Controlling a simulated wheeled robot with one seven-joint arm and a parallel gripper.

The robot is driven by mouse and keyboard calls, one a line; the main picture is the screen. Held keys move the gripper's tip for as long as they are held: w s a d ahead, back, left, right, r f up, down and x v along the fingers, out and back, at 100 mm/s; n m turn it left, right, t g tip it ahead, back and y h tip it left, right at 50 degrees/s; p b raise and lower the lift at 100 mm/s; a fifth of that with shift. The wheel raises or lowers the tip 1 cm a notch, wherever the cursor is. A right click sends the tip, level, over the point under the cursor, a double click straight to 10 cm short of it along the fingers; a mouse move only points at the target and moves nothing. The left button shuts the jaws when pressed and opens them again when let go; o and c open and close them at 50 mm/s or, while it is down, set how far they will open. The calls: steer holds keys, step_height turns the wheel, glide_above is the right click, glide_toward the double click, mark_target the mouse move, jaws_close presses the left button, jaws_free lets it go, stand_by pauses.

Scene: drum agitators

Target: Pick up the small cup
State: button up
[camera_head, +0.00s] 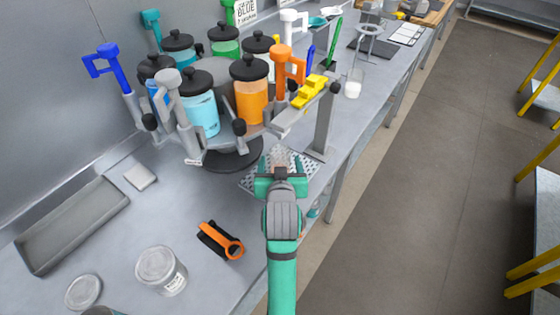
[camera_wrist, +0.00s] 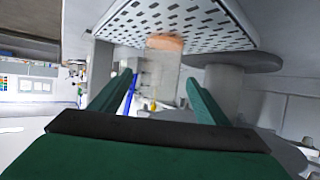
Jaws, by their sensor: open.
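A small white cup (camera_head: 352,89) stands upright on the bench near its right edge, beyond the grey post. I cannot tell whether it is the small cup meant, and I cannot pick it out in the wrist view. In the wrist view the two green fingers of my gripper (camera_wrist: 158,82) are apart, with no object clearly held. A tan-orange patch (camera_wrist: 165,42) shows by the perforated tray; its identity is unclear.
A ring of lidded drums (camera_head: 200,112) with coloured levers fills the bench's back left. The grey post (camera_head: 322,120) carries a yellow piece (camera_head: 308,92). A lidded tub (camera_head: 160,270), an orange-black clamp (camera_head: 222,241) and a grey tray (camera_head: 75,222) lie nearer.

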mark_target(280, 153)
steer(key=shift+x, duration=3.2)
steer(key=shift+w+r, duration=0.1)
steer(key=shift+r, duration=0.05)
steer(key=c, duration=1.2)
steer(key=shift+r, duration=0.1)
